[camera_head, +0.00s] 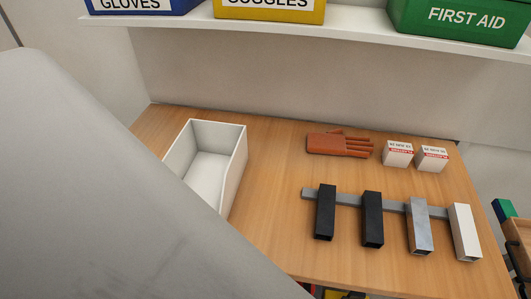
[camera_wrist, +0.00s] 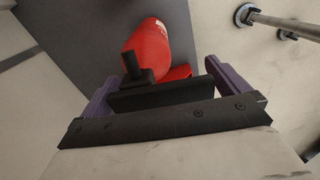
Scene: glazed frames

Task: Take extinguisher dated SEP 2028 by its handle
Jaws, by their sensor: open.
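In the wrist view a red extinguisher (camera_wrist: 152,48) lies ahead of my gripper (camera_wrist: 160,82), against a dark grey surface. A black fitting (camera_wrist: 135,70) at its near end shows between the fingers, close to the palm. Both purple fingers are spread wide, one on each side. I cannot tell whether a dark bar by the palm belongs to the handle or to the gripper. No date label can be read. The head view shows no extinguisher; my large grey arm link covers its left side.
Labelled bins stand on the shelf (camera_head: 340,26) above. In the wrist view a rail (camera_wrist: 290,24) runs at upper right.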

